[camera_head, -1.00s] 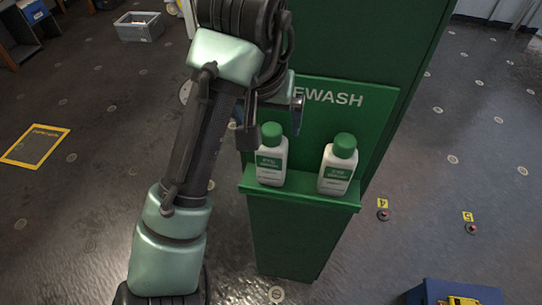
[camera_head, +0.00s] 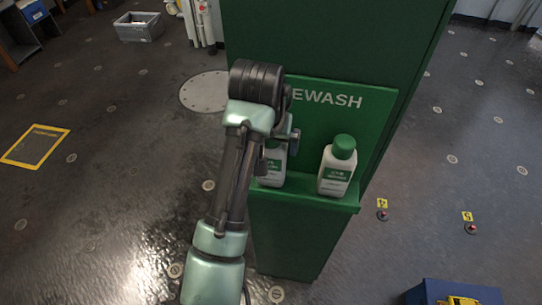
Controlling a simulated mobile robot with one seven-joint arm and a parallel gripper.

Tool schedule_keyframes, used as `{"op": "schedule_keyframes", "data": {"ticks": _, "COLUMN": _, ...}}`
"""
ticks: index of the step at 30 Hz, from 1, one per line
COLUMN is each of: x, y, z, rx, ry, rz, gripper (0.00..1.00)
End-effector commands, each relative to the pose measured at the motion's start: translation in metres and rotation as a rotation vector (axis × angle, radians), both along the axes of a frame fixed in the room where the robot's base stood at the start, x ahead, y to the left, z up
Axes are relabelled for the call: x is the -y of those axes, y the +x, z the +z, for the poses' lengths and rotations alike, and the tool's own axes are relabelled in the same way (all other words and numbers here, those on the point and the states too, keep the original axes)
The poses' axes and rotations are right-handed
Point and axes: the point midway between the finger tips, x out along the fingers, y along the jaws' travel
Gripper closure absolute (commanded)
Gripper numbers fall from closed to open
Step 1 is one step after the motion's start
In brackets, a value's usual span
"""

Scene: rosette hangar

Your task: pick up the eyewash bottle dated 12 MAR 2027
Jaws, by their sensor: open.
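Two white eyewash bottles with green caps and green labels stand upright on the shelf of a green eyewash stand (camera_head: 300,220). The right bottle (camera_head: 338,168) is fully in view. The left bottle (camera_head: 272,178) shows only in part; my arm covers its cap and part of its body. The label dates are too small to read, so I cannot tell which bottle is dated 12 MAR 2027. My gripper (camera_head: 279,152) is open at the left bottle's upper part, partly hidden by my own arm. I cannot tell whether it touches the bottle or is around it.
The tall green cabinet (camera_head: 330,40) rises behind the shelf. A blue box (camera_head: 455,290) with yellow things stands at the lower right. A grey bin (camera_head: 138,27) and a yellow-framed floor mark (camera_head: 36,146) lie to the left. The floor beside the stand is mostly clear.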

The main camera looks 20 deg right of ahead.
Motion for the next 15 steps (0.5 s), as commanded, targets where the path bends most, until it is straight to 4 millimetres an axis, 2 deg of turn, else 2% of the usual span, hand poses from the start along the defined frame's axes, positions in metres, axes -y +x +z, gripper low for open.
{"op": "schedule_keyframes", "data": {"ticks": 3, "x": -0.0002, "y": 0.0, "z": -0.0002, "rx": 0.0, "ry": 0.0, "rz": 0.0, "gripper": 0.0}}
{"op": "schedule_keyframes", "data": {"ticks": 4, "x": -0.0002, "y": 0.0, "z": -0.0002, "rx": 0.0, "ry": 0.0, "rz": 0.0, "gripper": 0.04}}
{"op": "schedule_keyframes", "data": {"ticks": 15, "x": -0.0002, "y": -0.0001, "z": 0.0004, "rx": 0.0, "ry": 0.0, "rz": 0.001, "gripper": 0.7}}
